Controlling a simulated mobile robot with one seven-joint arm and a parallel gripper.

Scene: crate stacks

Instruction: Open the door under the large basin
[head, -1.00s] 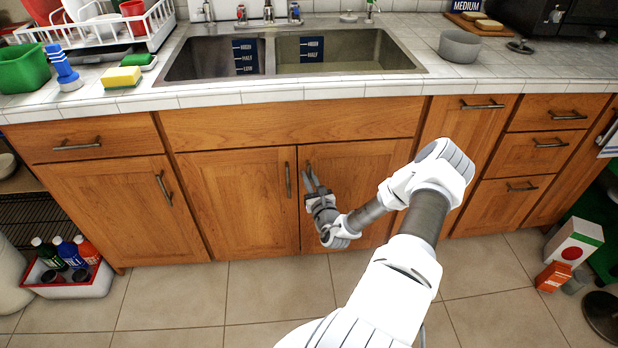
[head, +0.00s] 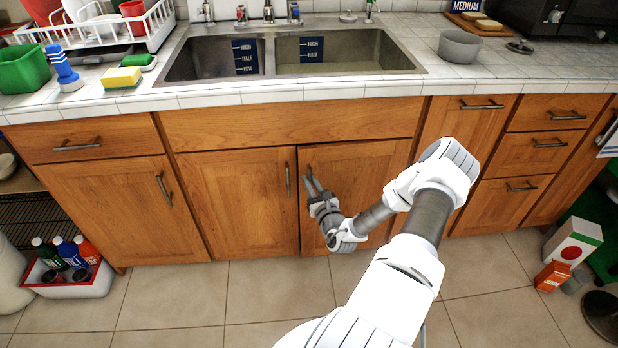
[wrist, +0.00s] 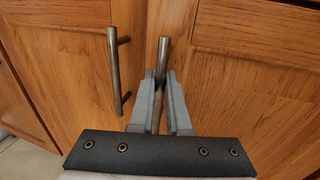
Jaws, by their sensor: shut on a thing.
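The sink has a smaller left basin (head: 215,58) and a large right basin (head: 345,55). The wooden door under the large basin (head: 350,170) has an upright metal bar handle near its left edge, and this handle (wrist: 163,52) shows clearly in the wrist view. My gripper (head: 311,184) is at this handle. In the wrist view its two fingers (wrist: 162,85) are closed on either side of the bar. The door seems to stand very slightly out from its neighbour.
The left sink door (head: 240,200) is shut, its own handle (wrist: 115,72) close beside my gripper. Drawers (head: 535,155) are at the right. A bottle caddy (head: 68,280) and a white box (head: 573,243) stand on the floor. The tiles before the left sink door are clear.

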